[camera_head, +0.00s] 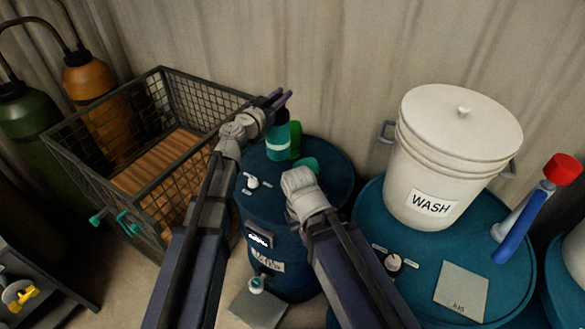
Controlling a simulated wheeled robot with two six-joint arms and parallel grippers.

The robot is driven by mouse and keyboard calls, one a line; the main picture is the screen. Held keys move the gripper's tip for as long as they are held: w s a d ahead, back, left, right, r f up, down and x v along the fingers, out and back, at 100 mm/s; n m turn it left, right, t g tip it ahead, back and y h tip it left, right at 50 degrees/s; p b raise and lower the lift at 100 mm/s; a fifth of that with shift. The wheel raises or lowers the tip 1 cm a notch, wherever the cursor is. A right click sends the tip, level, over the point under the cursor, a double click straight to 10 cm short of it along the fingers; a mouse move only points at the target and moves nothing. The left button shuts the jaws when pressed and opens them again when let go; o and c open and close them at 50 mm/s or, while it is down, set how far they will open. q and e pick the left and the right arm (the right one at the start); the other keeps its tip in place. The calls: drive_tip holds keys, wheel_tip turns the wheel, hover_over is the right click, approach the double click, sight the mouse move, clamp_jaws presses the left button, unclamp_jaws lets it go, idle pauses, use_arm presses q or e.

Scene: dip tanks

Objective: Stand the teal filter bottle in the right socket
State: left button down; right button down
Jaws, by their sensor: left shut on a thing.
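The teal filter bottle (278,140) has a pale band and a dark upper part. It is upright over the top of the dark blue drum in the middle. My left gripper (279,99) is shut on its upper end. I cannot tell whether the bottle's base touches the drum. A green piece (295,138) shows just right of the bottle, and a teal-green piece (307,164) lies nearer on the drum top, partly behind my right wrist. I cannot tell which is the right socket. My right arm ends over the drum's front right, with its fingers hidden.
The blue drum (267,208) stands between a wire-mesh crate (66,165) at left and a wider teal drum (440,275) at right. On the teal drum are a white WASH bucket (455,150) and a blue-handled tool with a red end (512,232). A corrugated wall is behind.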

sight(272, 153)
use_arm(q)
wheel_tip(272, 153, down, 14)
drive_tip(key=b, duration=1.4)
drive_tip(key=shift+f, duration=0.15)
wheel_tip(272, 153, down, 4)
drive_tip(key=b, duration=0.4)
drive_tip(key=shift+b, duration=0.3)
drive_tip(key=c, duration=0.7)
unclamp_jaws()
drive_tip(key=shift+r+p, duration=0.25)
drive_tip(key=shift+p, duration=0.05)
drive_tip(key=v, duration=1.2)
drive_tip(key=shift+f, duration=0.1)
